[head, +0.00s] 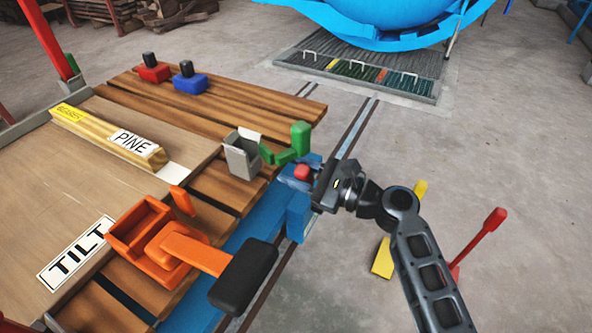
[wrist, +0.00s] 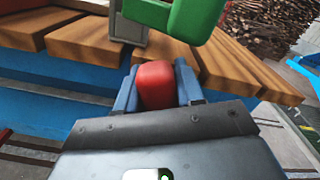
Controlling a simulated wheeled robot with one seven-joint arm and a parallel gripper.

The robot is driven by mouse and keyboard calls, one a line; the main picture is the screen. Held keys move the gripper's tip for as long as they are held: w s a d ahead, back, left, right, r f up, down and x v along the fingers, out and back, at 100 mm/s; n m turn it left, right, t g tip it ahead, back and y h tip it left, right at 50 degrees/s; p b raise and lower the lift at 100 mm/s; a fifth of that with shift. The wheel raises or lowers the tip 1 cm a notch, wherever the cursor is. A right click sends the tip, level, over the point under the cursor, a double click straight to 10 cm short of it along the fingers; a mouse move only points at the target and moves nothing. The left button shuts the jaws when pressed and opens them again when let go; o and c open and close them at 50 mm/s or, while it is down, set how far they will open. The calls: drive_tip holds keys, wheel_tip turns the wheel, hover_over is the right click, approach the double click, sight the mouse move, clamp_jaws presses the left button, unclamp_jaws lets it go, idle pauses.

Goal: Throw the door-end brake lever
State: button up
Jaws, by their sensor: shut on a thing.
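My gripper (head: 310,174) is at the side of the cart, beside its blue frame. In the wrist view its two blue fingers (wrist: 156,88) stand on either side of a red knob (wrist: 155,82) and are shut on it. The red knob also shows in the head view (head: 302,172), between the fingers. It looks like the end of a brake lever; its shaft and pivot are hidden. A green lever (head: 300,140) stands just beyond the knob, close to the fingers, by a grey metal bracket (head: 242,153); its green end shows in the wrist view (wrist: 197,18).
An orange lever with a black grip (head: 243,276) sticks out from the cart nearby. A red floor lever (head: 482,240) and yellow pieces (head: 383,258) stand at right. The blue autoclave (head: 385,15) is at the back. Rails (head: 355,125) run towards it over clear floor.

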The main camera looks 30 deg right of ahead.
sight(325, 111)
clamp_jaws()
drive_tip(key=shift+w+d+r+p, duration=0.3)
drive_tip(key=shift+d+r+p, duration=0.1)
drive_tip(key=shift+p, duration=0.15)
drive_tip(key=shift+w+d+f+m+p, duration=0.15)
drive_tip(key=shift+w+d+m+p, duration=0.35)
drive_tip(key=shift+w+d+m, duration=2)
drive_tip(key=shift+w+d+f+m+p, duration=0.2)
drive_tip(key=shift+w+d+m+p, duration=0.5)
drive_tip(key=shift+w+d, duration=2)
drive_tip(key=shift+w+d+f+m+p, duration=0.2)
drive_tip(key=shift+w+d+m, duration=1.4)
drive_tip(key=shift+d, duration=2.2)
drive_tip(key=shift+s+m, duration=0.3)
drive_tip(key=o, duration=0.9)
unclamp_jaws()
drive_tip(key=shift+d, duration=0.1)
